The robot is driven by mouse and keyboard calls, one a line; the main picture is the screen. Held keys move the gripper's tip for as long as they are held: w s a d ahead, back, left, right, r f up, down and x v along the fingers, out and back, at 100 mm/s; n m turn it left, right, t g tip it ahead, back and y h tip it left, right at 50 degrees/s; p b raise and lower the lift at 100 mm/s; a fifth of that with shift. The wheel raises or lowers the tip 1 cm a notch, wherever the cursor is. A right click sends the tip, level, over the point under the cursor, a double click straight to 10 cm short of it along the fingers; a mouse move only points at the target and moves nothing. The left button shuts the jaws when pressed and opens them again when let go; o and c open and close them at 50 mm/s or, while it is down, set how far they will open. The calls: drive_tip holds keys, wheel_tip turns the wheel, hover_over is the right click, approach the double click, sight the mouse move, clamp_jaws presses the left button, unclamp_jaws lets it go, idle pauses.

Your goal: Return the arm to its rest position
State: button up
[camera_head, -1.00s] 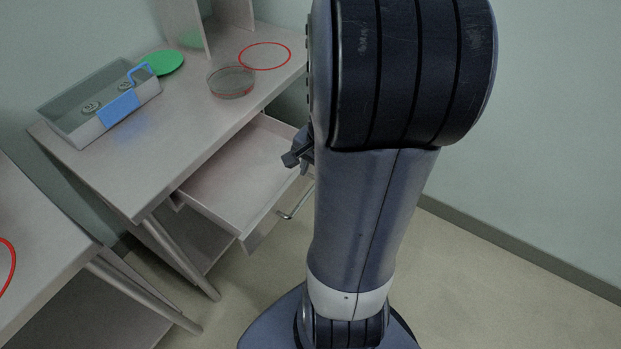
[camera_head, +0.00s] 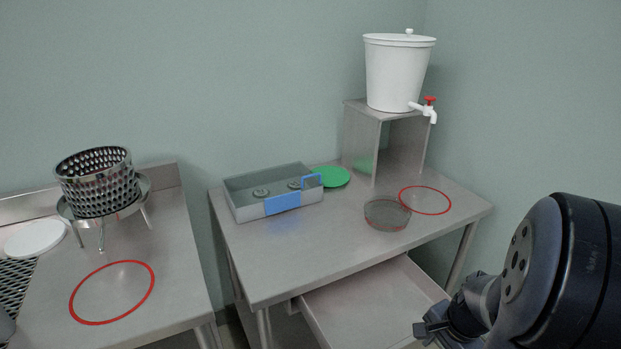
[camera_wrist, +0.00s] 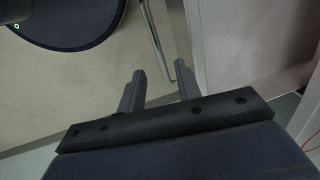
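My arm (camera_head: 565,270) shows at the lower right of the head view, folded with its dark rounded joint near the camera. My gripper (camera_head: 425,330) is near the bottom edge, in front of the open drawer (camera_head: 350,305) of the steel table. In the wrist view, the two fingers of my gripper (camera_wrist: 161,74) stand apart with nothing held between them. The drawer's bar handle (camera_wrist: 158,40) lies beyond the fingertips; I cannot tell the exact distance. Part of my round base shows at the top left of the wrist view.
The steel table (camera_head: 290,260) bears a grey box (camera_head: 240,205) with a blue clip, a green disc (camera_head: 331,176), a glass dish (camera_head: 387,214) and a red ring (camera_head: 425,200). A white vat (camera_head: 398,75) with a tap stands on a raised shelf. A perforated basket (camera_head: 97,183) stands at left.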

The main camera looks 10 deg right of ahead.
drive_tip(key=f, duration=0.3)
drive_tip(key=w+f+b, duration=0.1)
drive_tip(key=f, duration=0.1)
drive_tip(key=shift+a+f, duration=0.15)
drive_tip(key=shift+w, duration=0.1)
drive_tip(key=shift+a, duration=0.1)
